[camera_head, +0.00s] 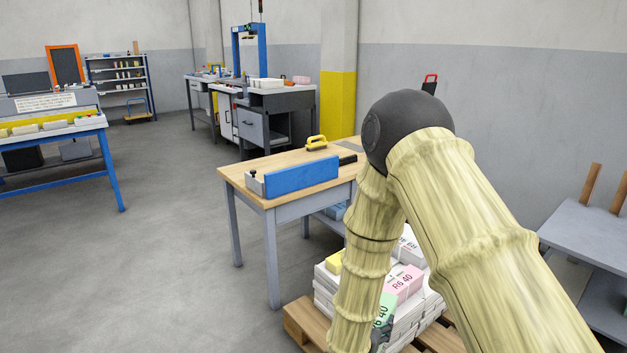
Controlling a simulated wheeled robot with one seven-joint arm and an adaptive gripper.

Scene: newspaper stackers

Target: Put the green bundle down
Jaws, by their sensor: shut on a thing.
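The green bundle (384,311), with dark print on its top, shows only in part at the bottom of the view, just right of my forearm. A small dark part of my gripper (379,338) shows at its lower edge, and the gripper is shut on the bundle. The fingertips are mostly hidden by my arm and the frame's bottom edge. The bundle is in front of a stack of white bundles (328,290) on a wooden pallet (305,325). I cannot tell whether it touches the stack.
A pink-topped bundle (404,281) and a yellow one (334,260) lie on the stack. A wood-topped table (240,177) with a blue fence (302,179) stands behind. A grey shelf table (590,232) stands right. Open floor (150,270) lies left.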

